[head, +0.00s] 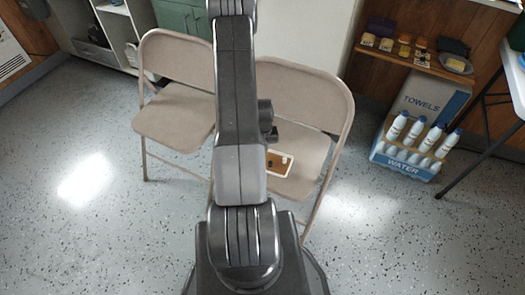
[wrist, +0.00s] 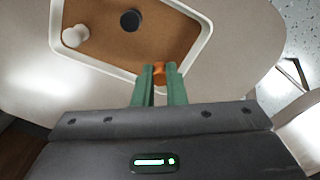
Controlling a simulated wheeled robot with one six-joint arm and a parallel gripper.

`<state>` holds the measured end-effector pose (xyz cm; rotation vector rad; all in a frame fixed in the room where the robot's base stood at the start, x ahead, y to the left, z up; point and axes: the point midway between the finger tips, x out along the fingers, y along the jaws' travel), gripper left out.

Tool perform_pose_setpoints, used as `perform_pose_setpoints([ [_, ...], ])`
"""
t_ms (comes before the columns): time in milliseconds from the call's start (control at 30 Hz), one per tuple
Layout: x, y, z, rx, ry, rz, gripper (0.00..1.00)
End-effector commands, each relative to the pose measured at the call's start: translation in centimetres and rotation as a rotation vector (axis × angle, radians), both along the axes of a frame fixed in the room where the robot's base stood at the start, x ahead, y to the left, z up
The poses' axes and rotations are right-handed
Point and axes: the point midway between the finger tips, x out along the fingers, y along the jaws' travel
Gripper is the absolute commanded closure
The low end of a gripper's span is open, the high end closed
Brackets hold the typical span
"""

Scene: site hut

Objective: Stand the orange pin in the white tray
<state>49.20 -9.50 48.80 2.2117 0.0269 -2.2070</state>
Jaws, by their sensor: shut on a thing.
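The white tray (head: 291,166) lies on the seat of the right-hand folding chair in the head view, partly hidden by my arm. In the wrist view the tray (wrist: 55,28) shows a pale raised rim and a brown floor. The orange pin (wrist: 159,73) is between the green fingertips of my gripper (wrist: 160,76), which is shut on it. The pin appears over the tray's near rim side, close to its right corner. Its lower end is hidden, so I cannot tell whether it touches the tray. The fingertips are hidden in the head view.
A black round piece (wrist: 131,20) and a white piece (wrist: 75,36) stand in the tray. A second folding chair (head: 175,115) is at the left. A water crate (head: 405,160) and a shelf of small items (head: 415,62) are at the right. The left floor is clear.

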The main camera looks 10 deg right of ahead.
Motion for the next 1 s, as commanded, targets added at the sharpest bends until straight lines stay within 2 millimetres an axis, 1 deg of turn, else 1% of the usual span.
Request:
perform_pose_setpoints([
  [33,0.0,0.0,-0.6,0.0,0.002,0.0,1.0],
  [67,0.0,0.0,-0.7,0.0,0.001,0.0,1.0],
  [267,0.0,0.0,-0.7,0.0,0.0,0.0,1.0],
  [400,0.0,0.0,-1.1,0.0,0.0,0.0,1.0],
  [433,0.0,0.0,-1.0,0.0,0.0,0.0,0.85],
  [500,0.0,0.0,-0.9,0.0,0.0,0.0,0.71],
  [533,0.0,0.0,-0.9,0.0,0.0,0.0,0.67],
  [833,0.0,0.0,-0.8,0.0,0.0,0.0,0.67],
  [933,0.0,0.0,-0.3,0.0,-0.001,0.0,0.67],
  [1000,0.1,0.0,0.5,0.0,-0.003,0.0,0.67],
])
